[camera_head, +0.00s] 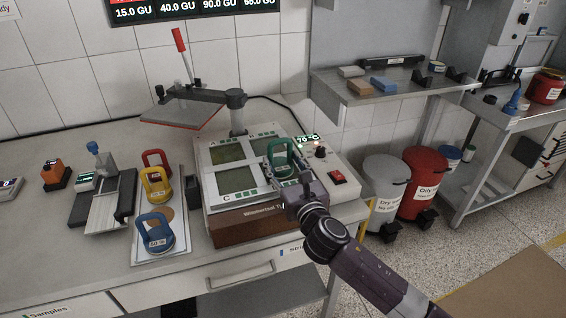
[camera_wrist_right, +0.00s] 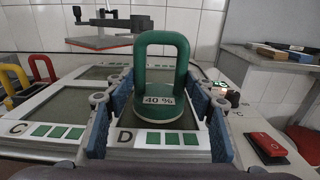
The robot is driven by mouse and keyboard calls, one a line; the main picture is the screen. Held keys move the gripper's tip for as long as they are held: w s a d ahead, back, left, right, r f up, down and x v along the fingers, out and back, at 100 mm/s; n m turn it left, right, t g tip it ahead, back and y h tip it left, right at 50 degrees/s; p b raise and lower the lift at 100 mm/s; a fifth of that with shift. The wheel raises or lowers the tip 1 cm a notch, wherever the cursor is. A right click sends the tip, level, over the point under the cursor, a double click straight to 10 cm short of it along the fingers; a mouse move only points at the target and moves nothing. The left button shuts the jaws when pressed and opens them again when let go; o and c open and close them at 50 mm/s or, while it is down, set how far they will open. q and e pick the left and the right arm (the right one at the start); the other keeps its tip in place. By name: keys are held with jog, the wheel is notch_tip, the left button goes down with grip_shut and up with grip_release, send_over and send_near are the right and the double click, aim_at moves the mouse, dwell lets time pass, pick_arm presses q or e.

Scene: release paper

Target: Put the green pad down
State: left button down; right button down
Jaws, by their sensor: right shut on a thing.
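The green pad (camera_head: 279,157) has an upright loop handle and a round base labelled "40 %". It also shows in the right wrist view (camera_wrist_right: 166,105). My right gripper (camera_head: 289,172) is shut on the green pad, with blue-lined fingers (camera_wrist_right: 160,112) on either side of it. The pad is upright over the plate marked D at the right front of the heating device (camera_head: 233,205). I cannot tell whether its base touches the plate. My left gripper is not in view.
Red, yellow and blue pads (camera_head: 157,235) stand on a tray left of the device. A raised press arm (camera_head: 200,94) with a flat plate is behind. A control panel with a red switch (camera_head: 337,177) lies right. Grey and red bins (camera_head: 424,185) stand beyond.

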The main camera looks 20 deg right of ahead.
jog(key=c, duration=1.3)
grip_release()
jog(key=shift+f, duration=0.1)
jog(key=o, duration=0.4)
jog(key=s+b, duration=0.1)
jog(key=s, duration=1)
jog(key=shift+d, duration=0.15)
jog(key=shift+s+r, duration=0.2)
jog(key=shift+s, duration=0.35)
jog(key=shift+f, duration=0.1)
